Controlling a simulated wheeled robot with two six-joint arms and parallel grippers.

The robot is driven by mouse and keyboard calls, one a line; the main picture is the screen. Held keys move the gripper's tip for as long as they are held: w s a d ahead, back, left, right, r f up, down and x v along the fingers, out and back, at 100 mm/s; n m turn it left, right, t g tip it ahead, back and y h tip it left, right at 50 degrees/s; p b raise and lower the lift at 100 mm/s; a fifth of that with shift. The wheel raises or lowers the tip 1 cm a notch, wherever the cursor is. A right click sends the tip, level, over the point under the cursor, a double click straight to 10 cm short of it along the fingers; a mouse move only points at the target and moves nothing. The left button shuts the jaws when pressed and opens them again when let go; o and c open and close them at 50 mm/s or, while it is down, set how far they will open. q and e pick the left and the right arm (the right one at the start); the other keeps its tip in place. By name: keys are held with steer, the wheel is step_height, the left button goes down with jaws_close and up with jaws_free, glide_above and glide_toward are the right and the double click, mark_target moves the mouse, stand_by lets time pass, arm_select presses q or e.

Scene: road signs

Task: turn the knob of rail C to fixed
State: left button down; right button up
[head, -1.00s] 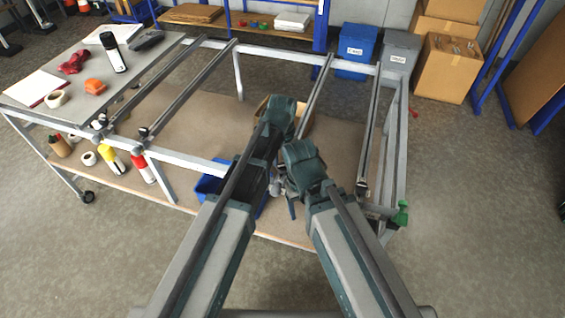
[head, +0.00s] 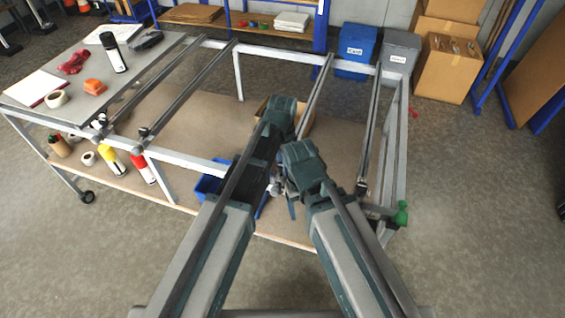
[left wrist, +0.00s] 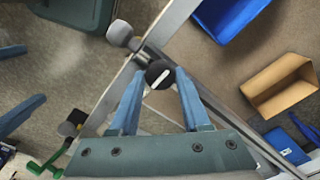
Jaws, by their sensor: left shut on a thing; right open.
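A black round knob (left wrist: 159,74) with a white line mark sits on a rail end in the left wrist view. The line slants up to the right there. My left gripper (left wrist: 161,82) has its blue fingers around this knob, shut on it. In the head view my arms hide this knob; its rail (head: 317,90) runs back from behind them. I see no letter on the rail and no readable knob positions. My right gripper (left wrist: 34,73) is open and empty, with its blue fingers at the left edge of the left wrist view. A grey round piece (left wrist: 120,33) is beside the knob.
Another rail (head: 370,130) with a dark knob (head: 362,188) lies to the right, near a green handle (head: 401,213). Two more rails stand at the left. A blue bin (head: 208,186) and an open cardboard box (left wrist: 283,85) are on the lower shelf.

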stand_by(0.4)
arm_select(q)
steer(key=shift+c, duration=1.8)
jaws_free()
steer(key=shift+r, duration=0.1)
step_height(320, 180, up, 14)
steer(key=p, duration=1.3)
steer(key=shift+f+p, duration=0.2)
steer(key=shift+p, duration=0.2)
